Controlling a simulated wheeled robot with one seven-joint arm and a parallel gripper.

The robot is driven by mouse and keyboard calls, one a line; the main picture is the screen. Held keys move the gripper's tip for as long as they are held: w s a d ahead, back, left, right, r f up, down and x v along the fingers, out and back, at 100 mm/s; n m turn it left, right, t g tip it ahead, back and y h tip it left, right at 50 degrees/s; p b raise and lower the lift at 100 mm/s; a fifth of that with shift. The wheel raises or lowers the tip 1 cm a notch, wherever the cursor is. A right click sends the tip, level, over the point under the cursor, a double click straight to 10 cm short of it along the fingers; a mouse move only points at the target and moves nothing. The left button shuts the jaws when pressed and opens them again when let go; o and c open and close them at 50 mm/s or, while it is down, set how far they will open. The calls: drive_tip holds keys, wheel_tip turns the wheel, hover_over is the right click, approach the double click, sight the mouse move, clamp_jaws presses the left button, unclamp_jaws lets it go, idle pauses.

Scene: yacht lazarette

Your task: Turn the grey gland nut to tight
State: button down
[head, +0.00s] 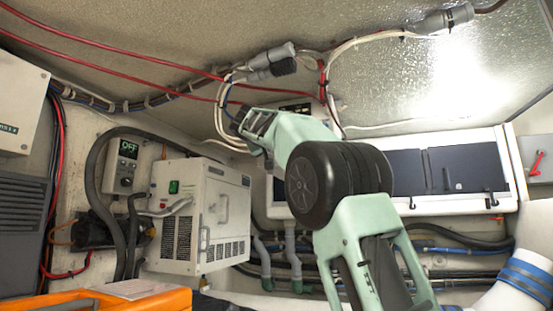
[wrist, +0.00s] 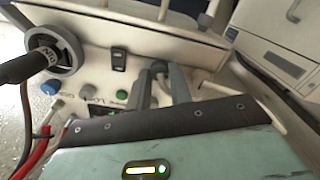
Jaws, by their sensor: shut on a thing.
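In the wrist view, my gripper (wrist: 161,72) has its two dark fingers close together in front of a white panel. They are shut on a small grey piece, the grey gland nut (wrist: 159,66) as far as I can tell. Most of it is hidden by the fingers, so its turn position does not show. In the head view my gripper (head: 246,128) is at the far end of my pale green arm, beside the white cables. The nut cannot be made out there.
In the wrist view, a grey round wheel (wrist: 55,50) with a black rod before it, a blue knob (wrist: 49,87), a black rocker switch (wrist: 118,60) and a green button (wrist: 122,96) lie close left. The head view shows a white vented box (head: 185,213) and red cables (head: 105,47).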

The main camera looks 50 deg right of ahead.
drive_tip(key=m+b, duration=0.4)
drive_tip(key=m, duration=1.6)
drive_tip(key=shift+s+f+b, duration=0.1)
drive_tip(key=shift+b, duration=0.3)
drive_tip(key=c, duration=1.3)
unclamp_jaws()
drive_tip(key=shift+o, duration=0.2)
drive_tip(key=shift+a, duration=0.1)
drive_tip(key=b+v, duration=0.4)
drive_tip(key=v, duration=1.3)
drive_tip(key=shift+b, duration=0.4)
